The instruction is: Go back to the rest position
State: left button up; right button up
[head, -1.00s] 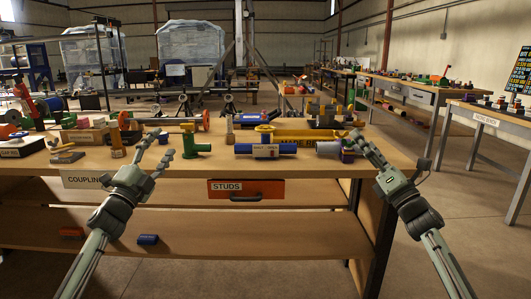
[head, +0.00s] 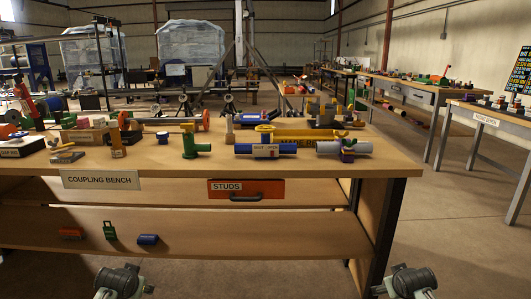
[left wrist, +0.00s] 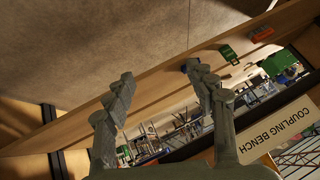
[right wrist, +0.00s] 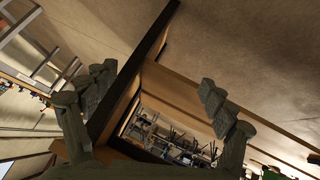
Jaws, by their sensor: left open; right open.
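My left gripper (left wrist: 160,85) shows in the left wrist view with its two fingers apart and nothing between them. My right gripper (right wrist: 158,90) shows in the right wrist view, also with fingers apart and empty. In the head view only parts of my arms show at the bottom edge, in front of and below the bench top; the fingers are out of that view. The coupling bench (head: 330,198) stands ahead, and both grippers are clear of the things on it.
On the bench top are a blue pipe (head: 263,150), a grey pipe (head: 343,147), a green fitting (head: 193,147) and a yellow wrench (head: 300,135). A red STUDS drawer (head: 262,195) is in front. Blue (head: 148,239), green (head: 109,231) and orange (head: 71,233) items lie on the lower shelf. Floor at right is free.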

pick_arm(q)
jog(key=s+d+f+g, duration=0.1)
jog(key=s+d+f, duration=0.2)
jog(key=s, duration=0.9)
jog(key=s+d+f+g+h, duration=0.1)
jog(key=s+d+f+g, duration=0.1)
jog(key=s+f, duration=0.8)
jog(key=s+d+f+g+h, duration=0.1)
jog(key=s+d+f, duration=0.3)
jog(key=s, duration=1)
notch_tip(320, 180, down, 3)
jog(key=shift+d+f+g, duration=0.15)
jog(key=shift+d+g, duration=0.25)
jog(key=shift+g, duration=0.1)
pick_arm(e)
jog(key=s+a+f+g, duration=0.1)
jog(key=s+a+f, duration=0.2)
jog(key=s, duration=0.9)
jog(key=s+a+f+g+y, duration=0.1)
jog(key=s+a+f+g, duration=0.1)
jog(key=s+f, duration=0.8)
jog(key=s+a+f+g+y, duration=0.1)
jog(key=s+a+f, duration=0.3)
jog(key=s, duration=1)
notch_tip(320, 180, down, 3)
jog(key=shift+a+f+g, duration=0.15)
jog(key=shift+a+g, duration=0.25)
jog(key=shift+g, duration=0.1)
